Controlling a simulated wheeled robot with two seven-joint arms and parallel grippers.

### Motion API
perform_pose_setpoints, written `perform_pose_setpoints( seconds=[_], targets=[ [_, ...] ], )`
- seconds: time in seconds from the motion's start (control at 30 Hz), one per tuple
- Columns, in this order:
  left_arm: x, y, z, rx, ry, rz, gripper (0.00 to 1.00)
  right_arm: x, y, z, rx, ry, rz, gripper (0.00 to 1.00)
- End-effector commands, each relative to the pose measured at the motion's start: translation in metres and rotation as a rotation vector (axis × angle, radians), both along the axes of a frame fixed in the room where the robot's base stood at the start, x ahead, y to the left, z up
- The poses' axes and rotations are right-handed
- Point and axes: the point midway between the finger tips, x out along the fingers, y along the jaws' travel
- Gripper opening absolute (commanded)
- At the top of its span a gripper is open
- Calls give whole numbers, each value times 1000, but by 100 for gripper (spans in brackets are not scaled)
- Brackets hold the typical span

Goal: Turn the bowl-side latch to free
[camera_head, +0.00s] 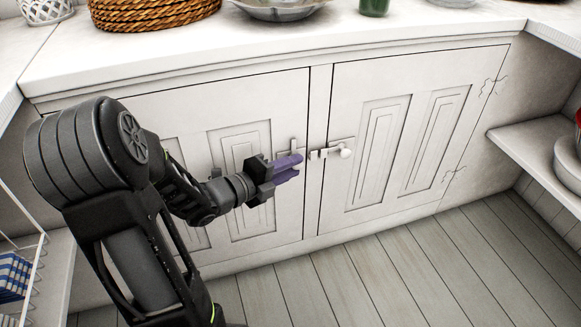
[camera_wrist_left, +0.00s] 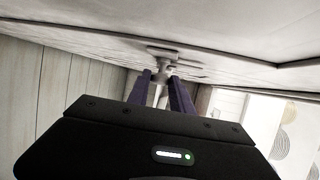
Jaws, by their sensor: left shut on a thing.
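A white cabinet with two panelled doors stands in front of me in the head view. The left door (camera_head: 239,165) carries a small white latch (camera_head: 291,146) at its inner edge, below the shallow bowl (camera_head: 283,10) on the counter. My left gripper (camera_head: 296,166), with purple fingers, is at this latch and shut on its knob, which the fingers mostly hide. In the left wrist view the fingers close around the latch's knob (camera_wrist_left: 161,68) near the door face. The right door (camera_head: 376,135) has a similar latch with a round white knob (camera_head: 346,153). My right gripper is not in view.
The counter (camera_head: 240,42) above holds a wicker basket (camera_head: 153,12) and a green glass (camera_head: 374,7). A shelf (camera_head: 535,148) with bowls juts out at the right. A wire rack with blue items (camera_head: 13,277) is at lower left. The plank floor (camera_head: 400,275) is clear.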

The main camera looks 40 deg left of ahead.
Motion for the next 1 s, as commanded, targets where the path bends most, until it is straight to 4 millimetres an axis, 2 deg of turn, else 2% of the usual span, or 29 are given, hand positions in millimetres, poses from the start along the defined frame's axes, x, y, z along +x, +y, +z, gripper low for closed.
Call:
perform_pose_setpoints(
  seconds=[0.03, 0.27, 0.63, 0.77, 1.0],
  targets=[
    [0, 1, -1, 0, 2, 2, 29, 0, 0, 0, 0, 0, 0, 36],
    [0, 0, 0, -1, 1, 1, 48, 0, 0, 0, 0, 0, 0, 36],
    [-5, 2, 2, 1, 2, 3, 48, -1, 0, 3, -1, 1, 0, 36],
    [-19, 5, 6, 0, 1, 4, 48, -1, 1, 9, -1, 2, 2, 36],
    [-58, 13, 14, 0, 3, 4, 48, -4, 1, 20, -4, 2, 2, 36]
  ],
)
